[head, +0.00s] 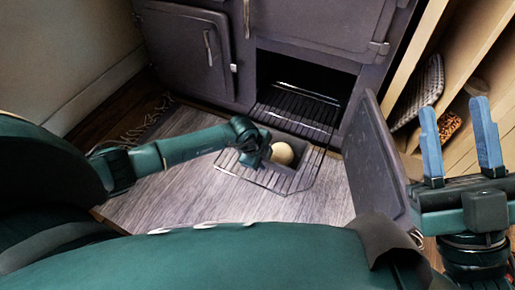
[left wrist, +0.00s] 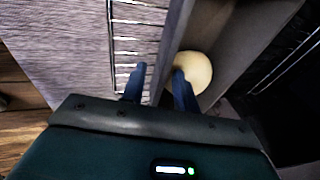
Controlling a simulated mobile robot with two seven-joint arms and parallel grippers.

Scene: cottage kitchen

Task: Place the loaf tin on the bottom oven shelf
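The dark loaf tin (head: 284,176) holds a pale round ball of dough (head: 282,153). It sits over wire bars in front of the open oven (head: 305,75). My left gripper (head: 262,150) is at the tin's left side. In the left wrist view its fingers (left wrist: 160,80) straddle the tin's wall (left wrist: 174,45), one inside near the dough and one outside, with a gap showing on the outer side. A wire oven shelf (head: 298,108) lies in the oven's mouth. My right gripper (head: 459,140) is open and empty at the right.
The oven door (head: 377,165) stands open to the right of the tin. A closed cabinet door (head: 190,50) is at the left. Wooden shelves (head: 460,60) hold a basket at the right. A grey rug (head: 170,195) covers the floor.

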